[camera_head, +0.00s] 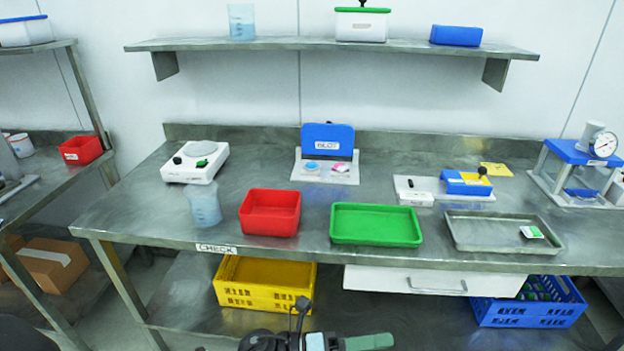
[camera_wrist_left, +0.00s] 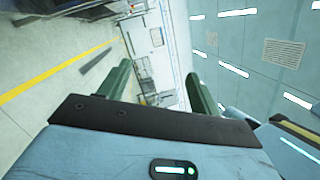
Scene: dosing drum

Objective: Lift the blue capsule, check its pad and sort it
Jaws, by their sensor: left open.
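A small light-blue round piece (camera_head: 313,167), perhaps the blue capsule, rests on the white base in front of the blue board. A small pink piece (camera_head: 341,168) sits to its right. Their details, including any pad, are too small to make out. My left gripper shows at the bottom edge of the head view (camera_head: 388,341), well in front of the bench, partly cut off. In the left wrist view its green fingers are spread with nothing between them (camera_wrist_left: 159,74). My right gripper is not in view.
On the bench stand a white scale (camera_head: 196,176), a beaker (camera_head: 204,206), a red bin (camera_head: 270,231), a green tray (camera_head: 376,243), a metal tray (camera_head: 462,242), a blue-topped block (camera_head: 466,183) and a gauge press (camera_head: 583,153). A shelf (camera_head: 330,45) hangs above. Crates stand below.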

